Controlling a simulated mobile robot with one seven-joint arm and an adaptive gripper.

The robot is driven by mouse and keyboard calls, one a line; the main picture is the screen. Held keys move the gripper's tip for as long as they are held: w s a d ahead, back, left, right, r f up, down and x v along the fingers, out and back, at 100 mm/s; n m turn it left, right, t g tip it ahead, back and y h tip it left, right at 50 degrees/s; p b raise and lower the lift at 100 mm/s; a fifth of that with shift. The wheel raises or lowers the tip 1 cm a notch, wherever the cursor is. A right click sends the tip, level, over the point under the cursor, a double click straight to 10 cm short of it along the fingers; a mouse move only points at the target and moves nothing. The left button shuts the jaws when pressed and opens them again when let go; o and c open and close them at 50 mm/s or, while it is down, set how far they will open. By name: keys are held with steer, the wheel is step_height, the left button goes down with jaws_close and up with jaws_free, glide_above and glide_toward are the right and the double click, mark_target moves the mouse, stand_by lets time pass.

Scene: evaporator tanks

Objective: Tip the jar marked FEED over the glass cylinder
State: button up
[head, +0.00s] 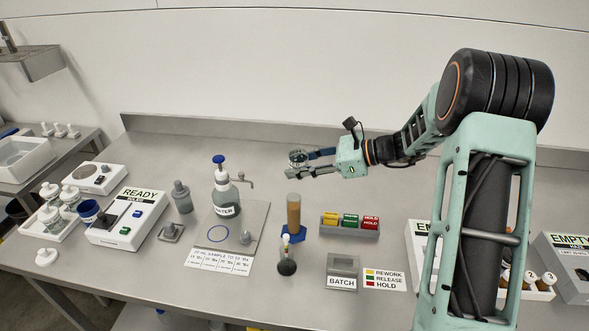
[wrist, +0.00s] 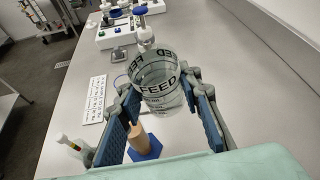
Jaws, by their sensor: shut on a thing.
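The clear jar marked FEED (wrist: 162,98) is held between the two blue finger pads of my gripper (wrist: 160,105). In the head view the jar (head: 298,158) is small and partly covered by the fingers, above the bench. I cannot tell its exact tilt; it looks clear, with no liquid I can make out. My gripper (head: 312,164) is shut on it. In the wrist view the cylinder (wrist: 138,138) shows below the jar, between the fingers.
A blue-topped WATER bottle (head: 226,196) stands left of the cylinder on a grey plate. A black-bulbed tool (head: 287,262) is close in front of the cylinder. A tray of coloured blocks (head: 350,228) and a BATCH stand (head: 342,274) are to the right.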

mark_target(305, 152)
steer(key=shift+w+d+r+m+g+p, duration=0.15)
steer(key=shift+w+r+m+p, duration=0.2)
steer(key=shift+r+p, duration=0.55)
steer(key=shift+w+d+r+m+g+p, duration=0.15)
steer(key=shift+w+r+p, duration=0.25)
steer(key=shift+p, duration=1)
steer(key=shift+a, duration=0.1)
